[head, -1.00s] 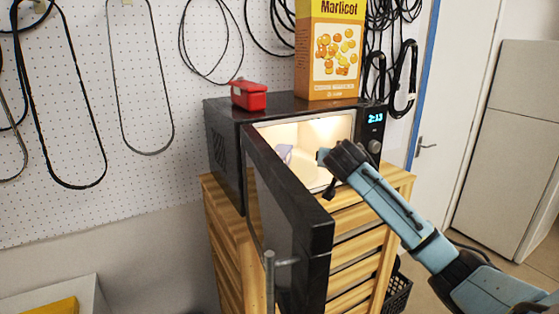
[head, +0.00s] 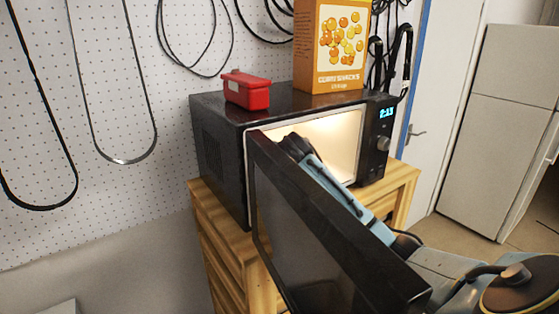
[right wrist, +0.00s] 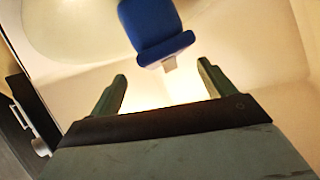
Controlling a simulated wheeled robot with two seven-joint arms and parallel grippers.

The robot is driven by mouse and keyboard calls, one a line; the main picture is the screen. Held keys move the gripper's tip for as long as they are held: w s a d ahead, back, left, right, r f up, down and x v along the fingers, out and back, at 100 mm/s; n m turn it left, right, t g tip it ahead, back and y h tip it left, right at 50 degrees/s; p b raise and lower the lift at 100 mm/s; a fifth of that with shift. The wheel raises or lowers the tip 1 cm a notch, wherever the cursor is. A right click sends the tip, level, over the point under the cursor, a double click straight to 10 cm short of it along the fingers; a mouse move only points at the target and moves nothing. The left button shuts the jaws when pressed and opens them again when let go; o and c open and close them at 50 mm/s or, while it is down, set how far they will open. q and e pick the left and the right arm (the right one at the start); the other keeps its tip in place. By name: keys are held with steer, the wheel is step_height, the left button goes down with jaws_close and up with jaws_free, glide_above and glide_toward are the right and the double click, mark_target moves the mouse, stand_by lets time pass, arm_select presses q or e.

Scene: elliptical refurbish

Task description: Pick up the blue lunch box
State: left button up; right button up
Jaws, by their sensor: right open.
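The blue lunch box (right wrist: 152,28) shows in the right wrist view at the top middle, inside the lit microwave. A small pale tab is at its lower edge. My right gripper (right wrist: 162,80) is open and empty, with its two fingers apart just short of the box. In the head view my right arm reaches into the microwave (head: 215,150) behind its open door (head: 325,235); the door hides part of the arm, and the lunch box is hidden there. My left gripper is not in view.
The open door swings out toward me, close to my right arm. A red box (head: 246,92) and an orange snack carton (head: 330,45) stand on the microwave. The microwave sits on a wooden slatted cabinet (head: 405,190). A pegboard wall is behind.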

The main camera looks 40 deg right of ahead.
steer(key=shift+p+x, duration=0.55)
steer(key=shift+x, duration=1.7)
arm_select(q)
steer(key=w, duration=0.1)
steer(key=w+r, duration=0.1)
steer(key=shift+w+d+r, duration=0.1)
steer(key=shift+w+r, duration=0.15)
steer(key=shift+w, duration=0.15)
arm_select(e)
steer(key=shift+w+a, duration=0.1)
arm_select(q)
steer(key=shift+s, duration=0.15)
